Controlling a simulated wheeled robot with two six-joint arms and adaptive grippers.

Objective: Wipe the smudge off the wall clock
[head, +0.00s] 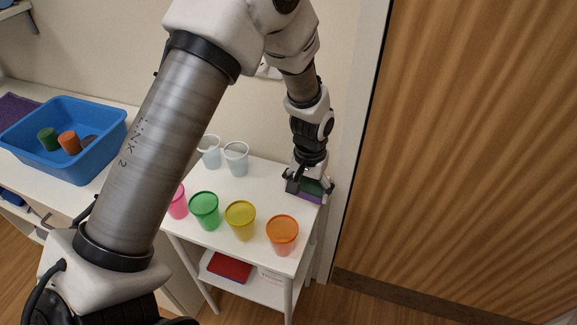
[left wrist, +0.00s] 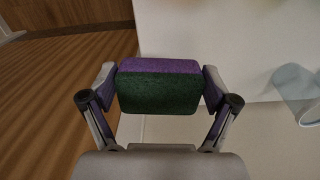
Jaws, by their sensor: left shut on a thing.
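My left gripper (head: 309,182) points down over the right end of the small white table. It is shut on a sponge (head: 311,197) with a dark green layer and a purple layer. In the left wrist view, the sponge (left wrist: 158,92) sits between the two fingers of the left gripper (left wrist: 159,86). I cannot tell whether the sponge touches the tabletop. No wall clock or smudge can be made out in either view. My left arm covers part of the wall. My right gripper is not in view.
The white table (head: 262,187) holds pink, green (head: 204,211), yellow (head: 240,221) and orange (head: 282,235) cups and two clear cups (head: 236,159). A red item (head: 230,267) lies on its lower shelf. A blue bin (head: 75,163) stands left. A wooden door (head: 470,150) is right.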

